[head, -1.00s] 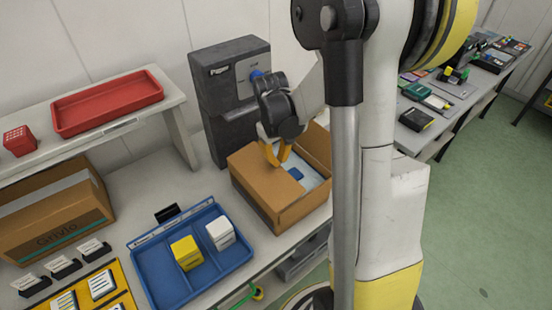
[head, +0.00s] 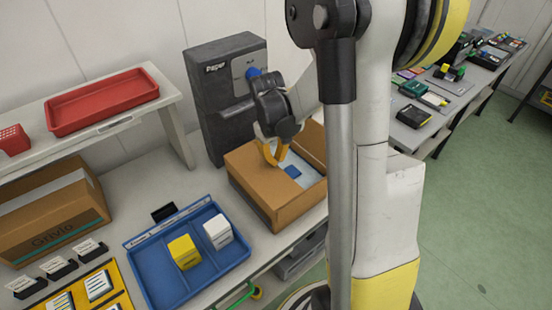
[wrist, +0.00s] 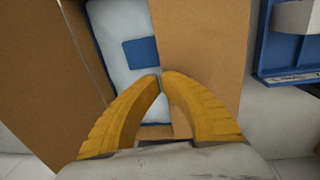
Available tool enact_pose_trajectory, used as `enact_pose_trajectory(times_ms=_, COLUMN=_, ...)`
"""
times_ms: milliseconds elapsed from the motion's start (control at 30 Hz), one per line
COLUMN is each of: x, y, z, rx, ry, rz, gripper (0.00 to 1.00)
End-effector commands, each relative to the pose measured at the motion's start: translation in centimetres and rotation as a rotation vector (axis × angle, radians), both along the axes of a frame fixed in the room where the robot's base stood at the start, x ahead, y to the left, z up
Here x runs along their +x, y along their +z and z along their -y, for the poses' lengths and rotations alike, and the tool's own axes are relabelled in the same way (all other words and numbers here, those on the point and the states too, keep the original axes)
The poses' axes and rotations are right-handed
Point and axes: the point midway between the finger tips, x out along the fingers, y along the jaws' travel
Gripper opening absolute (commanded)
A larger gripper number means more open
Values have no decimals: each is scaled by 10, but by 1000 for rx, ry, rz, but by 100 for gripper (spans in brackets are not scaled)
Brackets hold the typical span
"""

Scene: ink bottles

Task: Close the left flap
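The open cardboard box (head: 265,205) stands on the bench in the head view. Its left flap (head: 249,163) lies inward over the left part of the opening; in the wrist view this flap (wrist: 200,45) is on the right. A white and blue item (wrist: 125,45) shows inside, beside the flap's edge. The opposite flap (wrist: 60,50) is at the left of the wrist view. My gripper (wrist: 161,74) has its yellow fingertips together with nothing visible between them. In the head view my gripper (head: 272,160) is at the left flap; contact is hard to tell.
A blue divided tray (head: 150,285) with a yellow and a white block stands left of the box. A dark paper dispenser (head: 222,110) stands behind it. A larger carton (head: 50,215) is at far left, under a shelf with a red tray (head: 100,103).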

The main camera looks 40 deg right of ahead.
Motion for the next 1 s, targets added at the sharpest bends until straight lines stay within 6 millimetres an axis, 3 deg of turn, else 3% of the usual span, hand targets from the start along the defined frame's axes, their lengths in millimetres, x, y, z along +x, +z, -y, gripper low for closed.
enact_pose_trajectory(times_ms=433, x=2, y=25, z=-1, rx=0, ry=1, rz=0, gripper=0)
enact_pose_trajectory(times_ms=800, x=8, y=108, z=-6, rx=0, ry=1, rz=0, gripper=0)
enact_pose_trajectory(times_ms=1000, x=8, y=141, z=-6, rx=0, ry=1, rz=0, gripper=0)
